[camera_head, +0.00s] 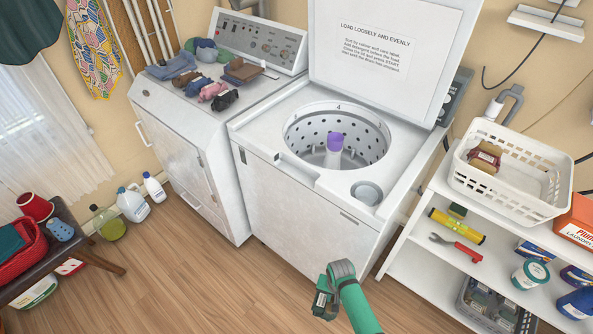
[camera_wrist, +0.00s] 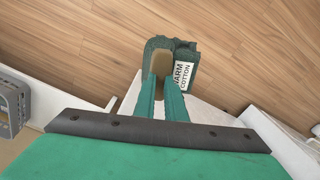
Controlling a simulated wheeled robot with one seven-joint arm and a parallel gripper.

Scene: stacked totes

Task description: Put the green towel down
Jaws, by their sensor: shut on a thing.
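The green towel (camera_head: 321,303) is a small dark green bundle with a white label, low in the head view in front of the washer. In the wrist view the towel (camera_wrist: 158,44) is folded, and its label reads "WARM COTTON". My gripper (camera_wrist: 162,84) is shut on the towel's near edge, with its two green fingers close together. Wooden floor shows beyond the towel. In the head view the fingers are hard to make out beside my grey wrist. The towel's height above the floor cannot be told.
An open top-loading washer (camera_head: 300,211) stands behind, with a purple-topped agitator (camera_head: 335,142). A dryer (camera_head: 185,125) holding several small cloth items is left of it. A white shelf (camera_head: 420,213) with a basket (camera_head: 520,195) is right. A stool (camera_head: 75,235) stands left. Floor (camera_head: 190,285) is clear.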

